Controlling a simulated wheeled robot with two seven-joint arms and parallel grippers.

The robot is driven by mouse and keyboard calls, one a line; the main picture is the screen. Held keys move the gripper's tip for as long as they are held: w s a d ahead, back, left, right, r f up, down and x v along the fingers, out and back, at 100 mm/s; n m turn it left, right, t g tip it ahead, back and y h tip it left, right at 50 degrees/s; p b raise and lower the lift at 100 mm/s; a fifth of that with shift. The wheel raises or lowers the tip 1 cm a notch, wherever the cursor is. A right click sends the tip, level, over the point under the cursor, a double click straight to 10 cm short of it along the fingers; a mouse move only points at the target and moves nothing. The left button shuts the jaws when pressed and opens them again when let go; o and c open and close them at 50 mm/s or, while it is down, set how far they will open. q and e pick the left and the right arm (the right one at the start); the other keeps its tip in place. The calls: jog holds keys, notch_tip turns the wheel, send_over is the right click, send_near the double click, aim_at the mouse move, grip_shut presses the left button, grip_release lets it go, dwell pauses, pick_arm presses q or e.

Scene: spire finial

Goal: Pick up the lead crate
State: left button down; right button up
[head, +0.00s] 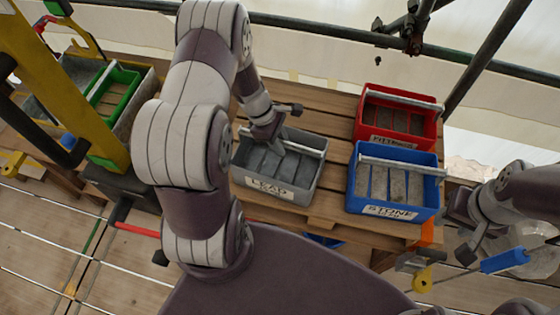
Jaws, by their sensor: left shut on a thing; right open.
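The lead crate (268,191) is a grey open crate with a white label reading LEAD and a pale bar handle across its top. It stands on the wooden pallet table in the middle of the head view. My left gripper (283,140) reaches down over the crate and is shut on its bar handle. The crate appears to rest on the slats; I cannot tell whether it is lifted at all. My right gripper (465,240) is at the right edge of the view, open and empty, away from the crates.
A blue crate labelled STONE (393,211) and a red crate (396,139) stand to the right on the table (322,225). A green crate (118,92) is at the upper left behind a yellow frame (65,70). Dark scaffold poles (490,55) cross the back right.

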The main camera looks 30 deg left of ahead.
pick_arm(q)
jog(key=shift+r, duration=0.45)
jog(key=shift+r+b, duration=0.55)
jog(key=shift+r, duration=0.9)
jog(key=shift+s+d+r, duration=0.35)
jog(key=shift+d+r, duration=0.05)
jog(key=s+d+r+b, duration=0.2)
jog(key=s+d+r, duration=0.4)
jog(key=s+d, duration=0.1)
jog(key=shift+s+r, duration=0.2)
jog(key=shift+s, duration=0.15)
jog(key=shift+d+f, duration=0.1)
jog(key=shift+f, duration=0.05)
